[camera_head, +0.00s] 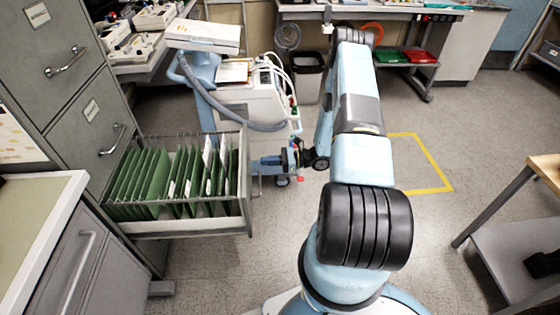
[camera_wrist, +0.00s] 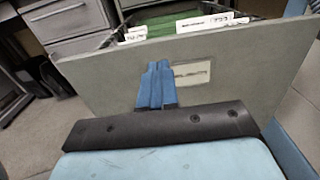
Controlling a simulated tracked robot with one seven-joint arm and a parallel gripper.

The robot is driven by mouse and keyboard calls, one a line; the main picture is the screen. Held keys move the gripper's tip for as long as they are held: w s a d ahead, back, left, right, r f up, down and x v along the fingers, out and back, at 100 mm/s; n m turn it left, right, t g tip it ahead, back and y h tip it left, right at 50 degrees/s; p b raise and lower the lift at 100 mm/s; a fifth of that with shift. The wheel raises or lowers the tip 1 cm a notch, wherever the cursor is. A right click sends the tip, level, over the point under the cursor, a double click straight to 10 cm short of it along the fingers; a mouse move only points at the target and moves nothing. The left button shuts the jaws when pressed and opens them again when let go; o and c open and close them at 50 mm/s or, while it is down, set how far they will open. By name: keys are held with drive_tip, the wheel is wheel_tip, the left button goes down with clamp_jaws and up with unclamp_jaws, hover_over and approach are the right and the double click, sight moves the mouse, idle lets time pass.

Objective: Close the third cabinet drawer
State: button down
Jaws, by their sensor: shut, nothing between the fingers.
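A grey filing cabinet (camera_head: 62,88) stands at the left in the head view, with two shut drawers showing above an open one. The open third drawer (camera_head: 247,190) sticks out far to the right and holds green hanging folders (camera_head: 150,178). My gripper (camera_head: 258,166) is just right of its front panel. In the wrist view the drawer front (camera_wrist: 240,80) with its label (camera_wrist: 194,73) fills the middle. My blue fingers (camera_wrist: 157,84) are together, empty, and point at the panel left of the label. I cannot tell whether they touch it. The drawer's handle is hidden in the wrist view.
A wheeled medical device (camera_head: 255,100) with hoses stands behind the drawer. A grey counter cabinet (camera_head: 75,275) is at the lower left. A bench (camera_head: 500,215) stands at the right. The floor between drawer and bench is open, with a yellow marking (camera_head: 425,150).

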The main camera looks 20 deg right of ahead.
drive_tip(key=shift+x, duration=2.6)
